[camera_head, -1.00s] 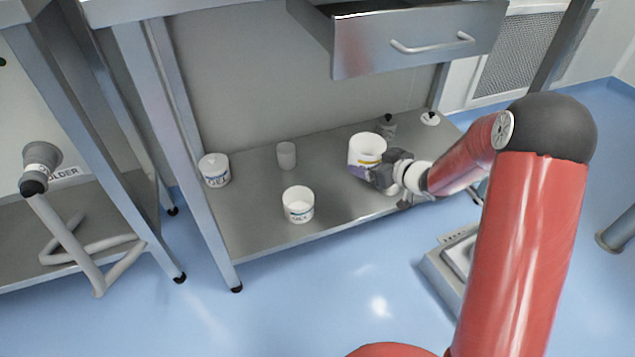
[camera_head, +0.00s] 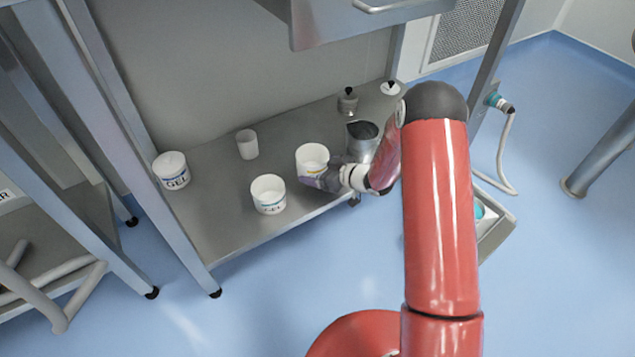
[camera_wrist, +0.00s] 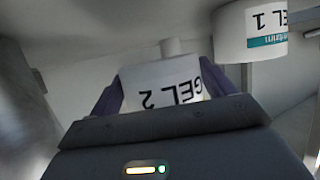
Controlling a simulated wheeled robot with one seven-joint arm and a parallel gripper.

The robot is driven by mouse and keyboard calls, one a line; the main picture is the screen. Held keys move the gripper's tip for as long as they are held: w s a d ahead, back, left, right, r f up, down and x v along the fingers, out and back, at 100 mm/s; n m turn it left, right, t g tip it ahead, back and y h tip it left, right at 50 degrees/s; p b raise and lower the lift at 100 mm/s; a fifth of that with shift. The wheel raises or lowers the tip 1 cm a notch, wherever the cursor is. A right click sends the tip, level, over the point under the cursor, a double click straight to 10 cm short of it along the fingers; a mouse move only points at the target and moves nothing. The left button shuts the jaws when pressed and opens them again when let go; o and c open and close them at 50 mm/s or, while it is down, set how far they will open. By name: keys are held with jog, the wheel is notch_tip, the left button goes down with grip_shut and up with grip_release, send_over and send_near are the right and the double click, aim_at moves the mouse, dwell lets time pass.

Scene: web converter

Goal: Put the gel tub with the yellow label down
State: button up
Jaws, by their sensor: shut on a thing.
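The white gel tub with the yellow label (camera_head: 312,156) is at my gripper (camera_head: 322,180) in the head view, over the front part of the steel shelf (camera_head: 226,222). In the wrist view the same tub (camera_wrist: 162,88) reads "GEL 2", upside down in the picture. The purple fingers of my gripper (camera_wrist: 164,92) are shut on it from both sides. The tub looks upright and low over the shelf. My gripper hides part of its lower side, and I cannot tell whether its base touches the shelf.
A teal-labelled gel tub (camera_head: 268,196) stands close to the left, also visible in the wrist view (camera_wrist: 252,32). A small cup (camera_head: 247,144), a lidded gel tub (camera_head: 172,172) and a metal jug (camera_head: 361,142) share the shelf. A drawer (camera_head: 370,20) overhangs above.

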jog(key=shift+f+b, duration=0.4)
jog(key=shift+f, duration=2)
